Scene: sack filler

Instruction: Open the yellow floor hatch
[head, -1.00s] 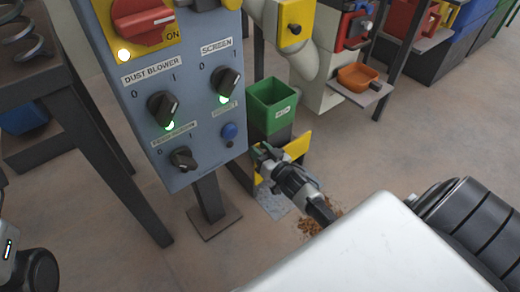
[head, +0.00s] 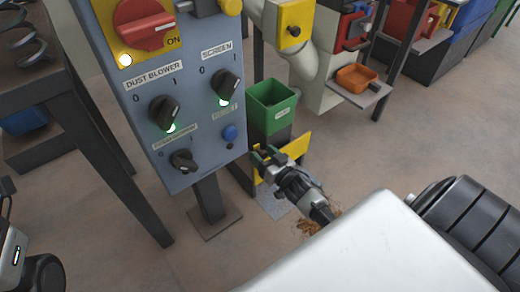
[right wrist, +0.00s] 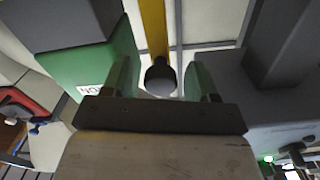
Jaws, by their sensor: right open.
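A yellow panel (head: 297,146) shows low behind my right gripper, beside the green bin; most of it is hidden, and I cannot tell whether it is the floor hatch or how far it stands open. My right gripper (head: 264,156) is open in front of it. In the right wrist view a dark round knob (right wrist: 160,77) at the end of a yellow strip (right wrist: 154,28) lies between the two fingers of the right gripper (right wrist: 160,82). I cannot tell whether they touch it. My left gripper is not in view; only part of that arm shows at the left edge.
A blue-grey control panel (head: 185,100) on a post stands left of the gripper. A green bin (head: 271,102) is just behind it, also in the right wrist view (right wrist: 95,65). Brown crumbs (head: 307,227) lie on the floor. Open floor is at the right.

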